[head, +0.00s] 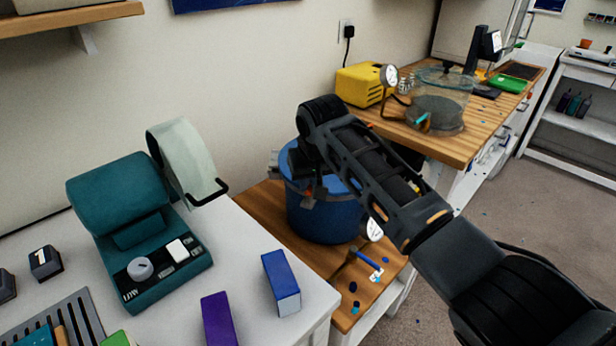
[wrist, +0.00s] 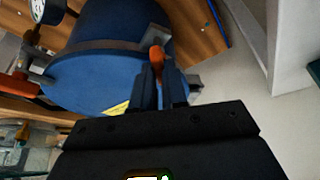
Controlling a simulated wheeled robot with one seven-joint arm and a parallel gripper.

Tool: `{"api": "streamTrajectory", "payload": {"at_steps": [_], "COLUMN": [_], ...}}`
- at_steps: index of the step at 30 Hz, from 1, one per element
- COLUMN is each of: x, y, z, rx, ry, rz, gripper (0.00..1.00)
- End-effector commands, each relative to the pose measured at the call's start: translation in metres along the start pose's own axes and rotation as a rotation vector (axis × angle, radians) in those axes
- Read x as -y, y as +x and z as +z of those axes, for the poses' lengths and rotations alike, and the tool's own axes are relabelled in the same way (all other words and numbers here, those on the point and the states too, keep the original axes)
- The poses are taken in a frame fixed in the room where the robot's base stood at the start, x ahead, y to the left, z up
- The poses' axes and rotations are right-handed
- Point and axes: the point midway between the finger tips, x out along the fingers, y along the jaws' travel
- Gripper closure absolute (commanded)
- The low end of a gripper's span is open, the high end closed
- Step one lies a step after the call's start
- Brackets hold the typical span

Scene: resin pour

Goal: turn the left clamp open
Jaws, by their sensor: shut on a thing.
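A blue pressure pot (head: 325,222) stands on the low wooden shelf, partly hidden behind my arm. In the wrist view, the pot (wrist: 100,75) fills the upper left. My gripper (head: 309,192) is at the pot's upper rim in the head view. In the wrist view, my gripper (wrist: 159,88) is shut on an upright clamp handle with an orange end (wrist: 156,58), at the pot's rim. The handle's lower part is hidden between the fingers. Another clamp with a red end (wrist: 19,76) shows at the left of the wrist view.
A pressure gauge (head: 374,229) is beside the pot. A teal machine (head: 140,225), a blue box (head: 281,282) and a purple box (head: 217,318) stand on the white table at left. A glass chamber (head: 438,100) and yellow pump (head: 362,85) stand on the wooden bench behind.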

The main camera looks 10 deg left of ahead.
Motion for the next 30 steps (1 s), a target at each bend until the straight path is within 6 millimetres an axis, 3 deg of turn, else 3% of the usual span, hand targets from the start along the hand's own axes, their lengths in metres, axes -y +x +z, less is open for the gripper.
{"api": "streamTrajectory", "payload": {"at_steps": [18, 30], "x": [-0.0037, -0.0045], "y": [0.0035, 0.003], "z": [0.0002, -0.0009], "rx": [0.002, 0.002], "ry": [-0.53, -0.767], "rz": [-0.222, -0.319], "gripper": [1.0, 1.0]}}
